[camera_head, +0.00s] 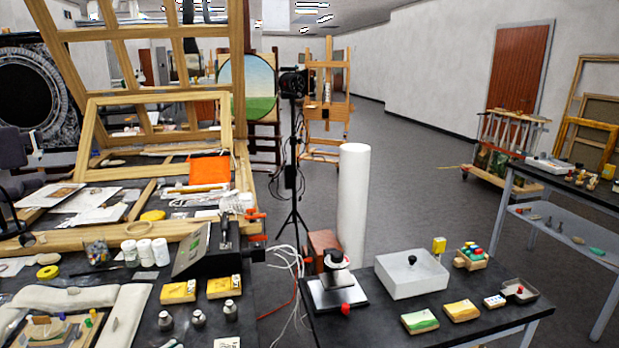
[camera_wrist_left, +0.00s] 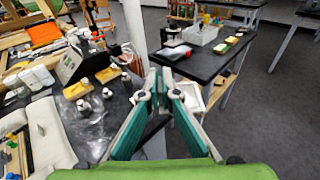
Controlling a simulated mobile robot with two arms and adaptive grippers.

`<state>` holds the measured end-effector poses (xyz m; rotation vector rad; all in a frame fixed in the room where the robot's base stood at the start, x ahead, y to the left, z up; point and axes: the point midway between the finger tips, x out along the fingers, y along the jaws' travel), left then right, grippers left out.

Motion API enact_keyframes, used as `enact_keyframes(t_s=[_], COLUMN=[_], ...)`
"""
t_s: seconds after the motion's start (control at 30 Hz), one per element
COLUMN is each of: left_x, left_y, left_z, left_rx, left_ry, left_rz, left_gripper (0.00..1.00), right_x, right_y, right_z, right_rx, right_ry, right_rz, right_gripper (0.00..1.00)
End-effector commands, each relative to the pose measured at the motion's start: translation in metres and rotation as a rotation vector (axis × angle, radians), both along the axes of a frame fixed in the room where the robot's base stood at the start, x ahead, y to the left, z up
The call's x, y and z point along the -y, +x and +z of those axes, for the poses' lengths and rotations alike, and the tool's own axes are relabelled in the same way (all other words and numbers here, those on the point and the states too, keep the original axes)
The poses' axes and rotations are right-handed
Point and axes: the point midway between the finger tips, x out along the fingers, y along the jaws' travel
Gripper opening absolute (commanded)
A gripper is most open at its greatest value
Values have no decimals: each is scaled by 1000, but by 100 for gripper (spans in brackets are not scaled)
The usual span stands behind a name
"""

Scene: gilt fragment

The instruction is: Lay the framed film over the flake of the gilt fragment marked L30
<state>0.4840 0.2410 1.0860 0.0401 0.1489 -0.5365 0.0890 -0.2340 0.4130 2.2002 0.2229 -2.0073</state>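Small yellow-gold blocks that look like gilt fragments lie on both tables. Two are on the left bench, a left one (camera_head: 178,291) and a right one (camera_head: 223,287); two more are on the right table, one green and gold (camera_head: 420,322) and one gold (camera_head: 461,311). Their labels are too small to read, so I cannot tell which is L30. A shallow pale frame-like piece with a red knob (camera_head: 520,291) lies at the right table's right end; I cannot tell whether it is the framed film. My right gripper is not in view.
On the right table (camera_head: 380,335) stand a white box with a dark knob (camera_head: 411,275), a block of coloured pegs (camera_head: 471,257) and a black-and-white stand (camera_head: 337,288). Metal weights (camera_head: 198,318) and a tilted dark device (camera_head: 222,252) crowd the left bench. A white column (camera_head: 353,205) stands behind.

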Motion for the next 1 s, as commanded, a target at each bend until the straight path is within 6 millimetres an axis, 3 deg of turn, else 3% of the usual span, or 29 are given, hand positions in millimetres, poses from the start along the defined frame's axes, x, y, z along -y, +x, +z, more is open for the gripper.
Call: enact_keyframes(t_s=[0.5,0.77,1.0], left_x=[41,50,51], left_y=[-41,-61,-64], left_z=[-9,-19,-19], left_rx=[6,3,11], left_ry=[-8,-4,-5], left_rz=[-295,-398,-412], left_gripper=[0,0,0], right_x=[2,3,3], right_y=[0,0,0], right_z=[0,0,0], right_rx=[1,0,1], right_ry=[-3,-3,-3], right_rz=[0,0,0], right_gripper=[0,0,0])
